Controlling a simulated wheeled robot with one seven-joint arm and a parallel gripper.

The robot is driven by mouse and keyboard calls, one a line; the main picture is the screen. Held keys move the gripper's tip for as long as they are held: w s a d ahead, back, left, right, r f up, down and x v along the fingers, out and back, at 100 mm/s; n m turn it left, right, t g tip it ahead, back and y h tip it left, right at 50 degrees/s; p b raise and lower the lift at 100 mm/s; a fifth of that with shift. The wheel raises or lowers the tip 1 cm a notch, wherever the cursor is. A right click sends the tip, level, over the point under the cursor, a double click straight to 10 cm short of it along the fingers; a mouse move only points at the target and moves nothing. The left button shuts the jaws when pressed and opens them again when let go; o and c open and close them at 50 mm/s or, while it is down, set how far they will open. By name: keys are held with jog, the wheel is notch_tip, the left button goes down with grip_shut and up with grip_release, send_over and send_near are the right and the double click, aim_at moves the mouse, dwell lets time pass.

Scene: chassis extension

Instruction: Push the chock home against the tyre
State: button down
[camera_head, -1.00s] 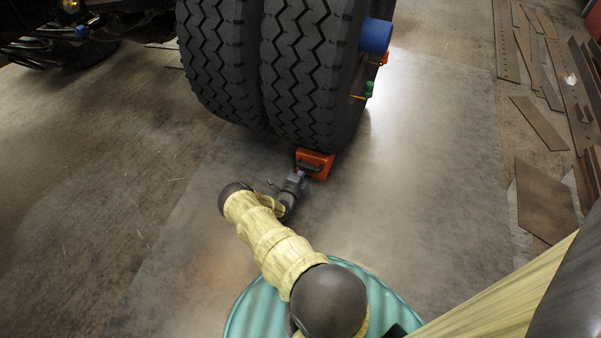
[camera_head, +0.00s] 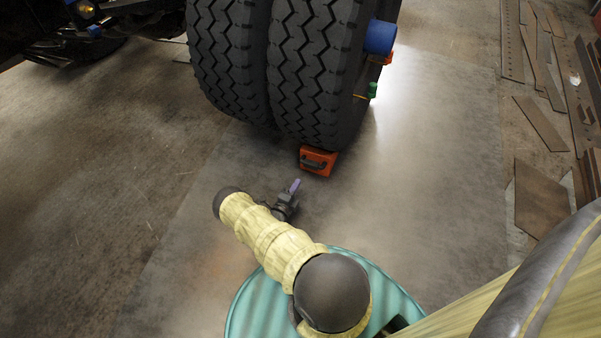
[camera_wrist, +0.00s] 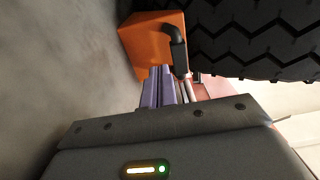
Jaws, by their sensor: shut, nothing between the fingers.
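The orange chock (camera_head: 318,161) sits on the floor at the foot of the right-hand tyre (camera_head: 312,75) of a dual pair. In the head view its far side meets the tyre's lower tread; I cannot tell how tightly. A dark handle is on its near face. My gripper (camera_head: 295,186) is shut and empty, short of the chock with a strip of floor between them. In the wrist view the chock (camera_wrist: 148,42) and its black handle (camera_wrist: 177,50) lie beyond my purple fingers (camera_wrist: 160,88), with the tyre (camera_wrist: 250,35) at upper right.
A second tyre (camera_head: 230,60) stands just left of the first. A blue hub (camera_head: 380,37) and a green part (camera_head: 372,90) stick out on the right. Metal plates and strips (camera_head: 543,195) lie along the right side. The floor around the chock's near side is clear.

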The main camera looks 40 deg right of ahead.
jog(key=v, duration=0.4)
jog(key=shift+w+p, duration=0.15)
jog(key=shift+p, duration=0.25)
jog(key=shift+w, duration=0.2)
